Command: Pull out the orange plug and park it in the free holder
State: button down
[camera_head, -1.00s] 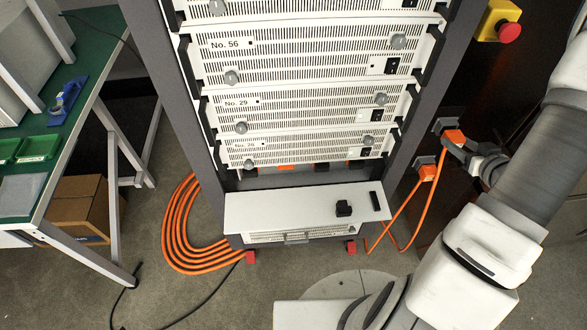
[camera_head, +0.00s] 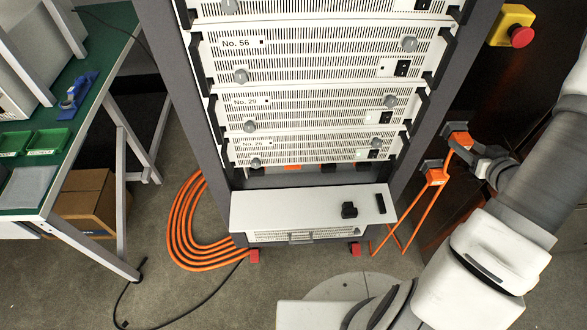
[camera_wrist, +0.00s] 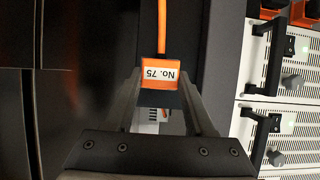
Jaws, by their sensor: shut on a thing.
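An orange plug (camera_wrist: 160,72) with a white label "No. 75" sits between the two fingers of my gripper (camera_wrist: 163,95) in the wrist view. Its orange cable runs up and away from it. In the head view my gripper (camera_head: 474,152) is at the right of the rack, shut on the upper orange plug (camera_head: 459,138). A grey holder (camera_head: 453,127) shows right behind that plug; whether the plug is seated in it I cannot tell. A second orange plug (camera_head: 437,177) is just below, at a lower grey holder (camera_head: 431,165).
The rack (camera_head: 315,90) with several white units stands in the middle. A red emergency button (camera_head: 521,37) is at the upper right. Orange cables (camera_head: 185,225) lie on the floor at left, beside a green-topped table (camera_head: 95,60). A dark cabinet is close to my gripper.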

jog(key=shift+w, duration=0.1)
jog(key=shift+c, duration=0.9)
grip_release()
jog(key=p+v, duration=0.3)
jog(key=v, duration=1.4)
